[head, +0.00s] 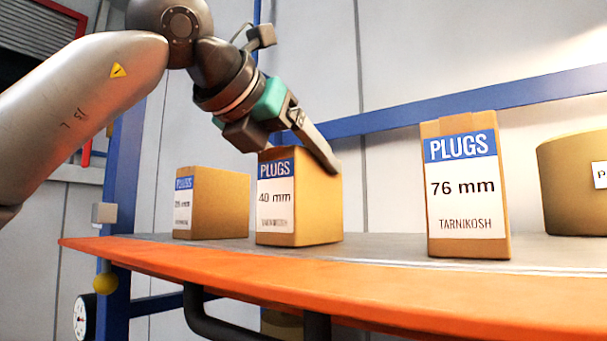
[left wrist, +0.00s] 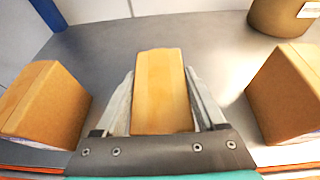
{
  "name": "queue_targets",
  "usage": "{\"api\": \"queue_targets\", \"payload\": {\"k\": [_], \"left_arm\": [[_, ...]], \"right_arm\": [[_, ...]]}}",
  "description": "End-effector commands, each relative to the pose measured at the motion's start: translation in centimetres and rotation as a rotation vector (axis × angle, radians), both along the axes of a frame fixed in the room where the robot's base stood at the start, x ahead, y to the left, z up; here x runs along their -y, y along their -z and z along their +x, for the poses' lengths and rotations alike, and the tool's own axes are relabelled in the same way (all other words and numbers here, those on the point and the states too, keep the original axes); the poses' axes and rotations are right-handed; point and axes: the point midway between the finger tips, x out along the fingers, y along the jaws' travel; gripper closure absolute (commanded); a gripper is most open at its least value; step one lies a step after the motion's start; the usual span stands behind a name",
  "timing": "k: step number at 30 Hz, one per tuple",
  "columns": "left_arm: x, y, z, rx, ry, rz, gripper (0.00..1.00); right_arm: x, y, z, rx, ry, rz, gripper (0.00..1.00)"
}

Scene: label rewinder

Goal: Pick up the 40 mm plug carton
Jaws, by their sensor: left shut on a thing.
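The 40 mm plug carton (head: 318,215) is a brown box with a white and blue label, upright on the grey shelf with the orange front edge (head: 330,282). My left gripper (head: 312,150) comes down on it from above and is shut on it. In the left wrist view the carton (left wrist: 160,90) sits between the two fingers of the left gripper (left wrist: 163,100), one on each side. In the head view the carton's base appears to rest on the shelf. My right gripper is in neither view.
A smaller plug carton (head: 218,203) stands close on the left. The 76 mm carton (head: 468,190) stands to the right across a clear gap. A round brown container (head: 570,185) is at the far right. A blue rail (head: 400,116) runs behind the shelf.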

Motion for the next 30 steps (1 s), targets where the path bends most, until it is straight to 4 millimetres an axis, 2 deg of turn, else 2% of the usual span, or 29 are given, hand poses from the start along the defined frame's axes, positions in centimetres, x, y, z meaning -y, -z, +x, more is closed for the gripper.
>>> {"api": "queue_targets", "payload": {"k": [8,21,30], "left_arm": [[0.1,-2.2,-0.1,0.004,0.000,-0.004,1.00],[0.1,-8.1,-0.1,0.002,0.000,-0.004,1.00],[0.1,-9.7,-0.1,0.001,0.001,-0.002,1.00]], "right_arm": [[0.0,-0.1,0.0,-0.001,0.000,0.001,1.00],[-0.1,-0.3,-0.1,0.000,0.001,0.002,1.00],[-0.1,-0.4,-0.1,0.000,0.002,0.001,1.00]]}}
